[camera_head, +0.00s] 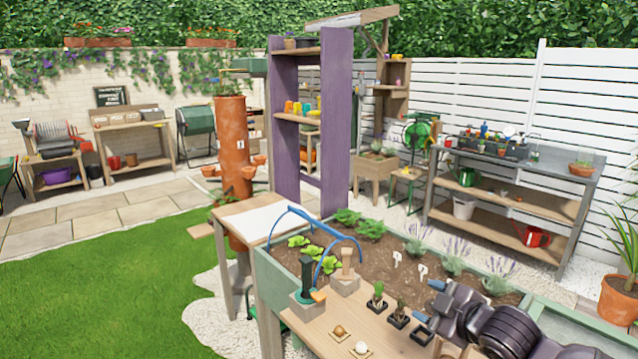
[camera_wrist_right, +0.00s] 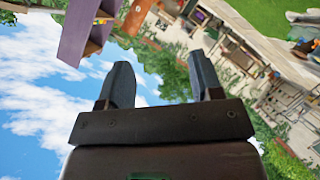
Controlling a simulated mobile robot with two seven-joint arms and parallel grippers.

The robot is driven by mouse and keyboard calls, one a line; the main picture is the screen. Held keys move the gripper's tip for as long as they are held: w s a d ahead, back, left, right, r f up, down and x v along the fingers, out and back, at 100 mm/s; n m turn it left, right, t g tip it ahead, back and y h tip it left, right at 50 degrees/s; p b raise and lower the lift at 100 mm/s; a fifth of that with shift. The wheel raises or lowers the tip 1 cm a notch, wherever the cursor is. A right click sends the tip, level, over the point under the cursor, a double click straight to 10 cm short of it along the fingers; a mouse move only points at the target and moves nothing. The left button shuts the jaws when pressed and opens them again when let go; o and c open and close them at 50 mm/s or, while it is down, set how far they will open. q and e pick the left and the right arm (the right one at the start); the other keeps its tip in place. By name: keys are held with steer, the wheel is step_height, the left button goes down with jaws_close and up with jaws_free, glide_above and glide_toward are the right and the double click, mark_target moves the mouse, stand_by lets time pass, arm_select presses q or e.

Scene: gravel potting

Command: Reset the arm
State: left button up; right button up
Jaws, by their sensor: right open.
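My right gripper (camera_head: 428,309) is at the bottom right of the head view, above the wooden shelf (camera_head: 325,329) along the planter's front. Its arm comes in from the lower right. In the right wrist view the two dark fingers (camera_wrist_right: 160,72) stand apart with nothing between them. That view is tilted and shows sky, hedge and part of the garden beyond the fingers. My left gripper is not in view.
The planter bed (camera_head: 388,262) holds several green plants and a blue hoop (camera_head: 290,215). Small seedlings (camera_head: 377,296) and a brown ball (camera_head: 340,331) and a white ball (camera_head: 361,347) sit on the shelf. A purple shelf unit (camera_head: 336,130) stands behind.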

steer(key=s+d+f+m+h, duration=0.3)
steer(key=s+f+m, duration=0.3)
steer(key=s+f, duration=0.7)
steer(key=s+d+f+m+g+h, duration=0.1)
steer(key=s+d+f+m+h, duration=0.2)
steer(key=s+f+m, duration=0.4)
steer(key=s+f, duration=0.6)
steer(key=s, duration=0.3)
steer(key=shift+s+f, duration=0.15)
steer(key=shift+s, duration=0.15)
